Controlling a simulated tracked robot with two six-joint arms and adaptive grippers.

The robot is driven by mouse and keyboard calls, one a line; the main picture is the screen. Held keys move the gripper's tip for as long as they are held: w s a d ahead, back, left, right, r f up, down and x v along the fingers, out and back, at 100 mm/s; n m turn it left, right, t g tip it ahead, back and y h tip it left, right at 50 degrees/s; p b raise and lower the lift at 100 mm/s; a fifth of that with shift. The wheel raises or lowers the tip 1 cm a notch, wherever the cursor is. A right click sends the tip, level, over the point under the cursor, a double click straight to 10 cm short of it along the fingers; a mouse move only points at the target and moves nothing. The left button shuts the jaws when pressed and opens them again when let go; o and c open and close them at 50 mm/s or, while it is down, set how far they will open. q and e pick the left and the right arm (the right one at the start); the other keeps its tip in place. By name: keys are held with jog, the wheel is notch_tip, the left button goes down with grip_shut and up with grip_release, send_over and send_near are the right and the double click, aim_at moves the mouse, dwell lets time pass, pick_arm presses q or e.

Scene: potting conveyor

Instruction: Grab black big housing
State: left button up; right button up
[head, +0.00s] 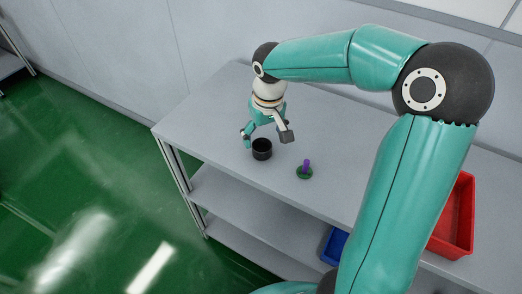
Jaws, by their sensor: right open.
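The black housing (262,150), a short round open-topped cup, stands upright on the grey table near its front edge. My right gripper (266,138) points down just above and behind it, its two fingers spread apart. The fingers look open with nothing between them. Whether a finger touches the housing's rim cannot be told from this view. My left gripper is not in view.
A green round part with a purple upright peg (306,166) stands to the right of the housing. A red bin (465,215) and a blue bin (335,246) are at the lower right. A grey wall runs behind the table (200,122), whose left end is clear.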

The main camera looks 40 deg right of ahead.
aim_at(261, 151)
jog(key=shift+w+d+f+p, duration=0.1)
jog(key=shift+w+f+p, duration=0.1)
jog(key=shift+f, duration=0.75)
jog(key=shift+w+d+f+p, duration=0.1)
jog(key=shift+w+f+p, duration=0.1)
jog(key=shift+f, duration=0.8)
jog(key=shift+w+f+p, duration=0.15)
jog(key=shift+w+f, duration=0.05)
jog(key=shift+f, duration=0.75)
jog(key=c, duration=1.1)
